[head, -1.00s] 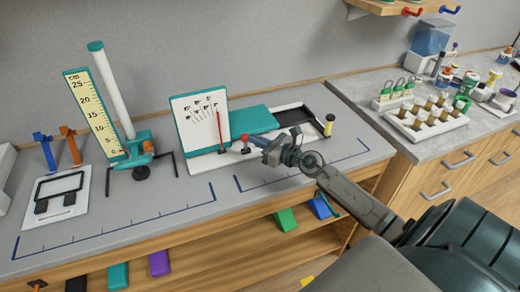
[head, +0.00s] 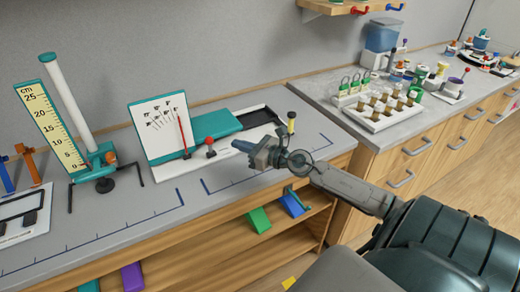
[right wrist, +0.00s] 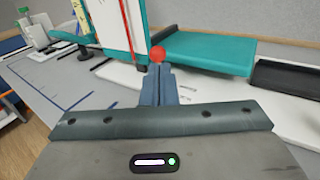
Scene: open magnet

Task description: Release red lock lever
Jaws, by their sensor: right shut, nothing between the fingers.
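The red-knobbed lever (head: 210,141) stands on the front of the white base of the teal device, right of a thin red rod (head: 184,132). My right gripper (head: 236,146) is shut and empty, just right of the lever and above the bench, pointing left. In the right wrist view the red knob (right wrist: 158,53) shows just beyond the shut fingertips (right wrist: 158,70), which hide the lever's lower part. I cannot tell whether the fingers touch it. My left gripper is not in view.
A white chart board (head: 160,127) stands behind the lever, with a teal block (head: 205,134) and a black tray (head: 259,117) to its right. The bench front (head: 130,220) is clear.

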